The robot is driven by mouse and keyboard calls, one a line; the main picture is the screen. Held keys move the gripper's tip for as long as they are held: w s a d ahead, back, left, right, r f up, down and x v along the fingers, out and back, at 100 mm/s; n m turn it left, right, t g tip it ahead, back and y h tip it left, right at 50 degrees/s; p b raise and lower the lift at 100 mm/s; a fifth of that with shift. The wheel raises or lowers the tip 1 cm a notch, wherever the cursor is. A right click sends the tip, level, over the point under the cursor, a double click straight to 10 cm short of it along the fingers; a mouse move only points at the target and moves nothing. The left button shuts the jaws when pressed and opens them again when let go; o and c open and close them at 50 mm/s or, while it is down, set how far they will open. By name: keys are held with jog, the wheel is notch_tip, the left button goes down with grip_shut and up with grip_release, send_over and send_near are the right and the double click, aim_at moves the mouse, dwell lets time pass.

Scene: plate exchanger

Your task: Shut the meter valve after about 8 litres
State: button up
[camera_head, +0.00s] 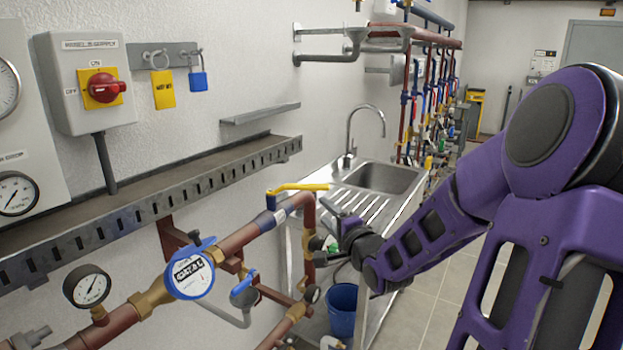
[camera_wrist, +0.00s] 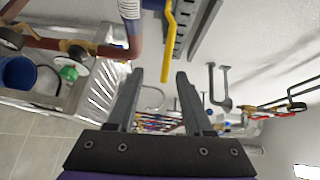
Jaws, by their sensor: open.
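The water meter (camera_head: 189,276) has a blue rim and a white dial; its figures are too small to read. To its right on the same red-brown pipe is a valve with a yellow lever (camera_head: 300,187). The lever points right, towards the sink. My gripper (camera_head: 323,218) is open and empty, just right of and below the lever's free end. In the wrist view, the yellow lever (camera_wrist: 168,45) reaches down from the top, and its end appears between my two fingertips (camera_wrist: 158,74). I cannot tell whether they touch it.
A steel sink (camera_head: 382,178) and drainer stand behind my gripper. A blue bucket (camera_head: 342,308) is below. A slotted metal tray (camera_head: 150,205) runs along the wall above the pipe. A pressure gauge (camera_head: 87,286) stands left of the meter. The floor at right is clear.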

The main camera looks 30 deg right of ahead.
aim_at(298, 189)
jog(key=w+d+r+m+b, duration=0.1)
jog(key=w, duration=1.5)
jog(key=shift+d+t+b, duration=0.3)
jog(key=shift+d, duration=0.1)
jog(key=shift+w, duration=0.1)
grip_shut()
dwell(0.7)
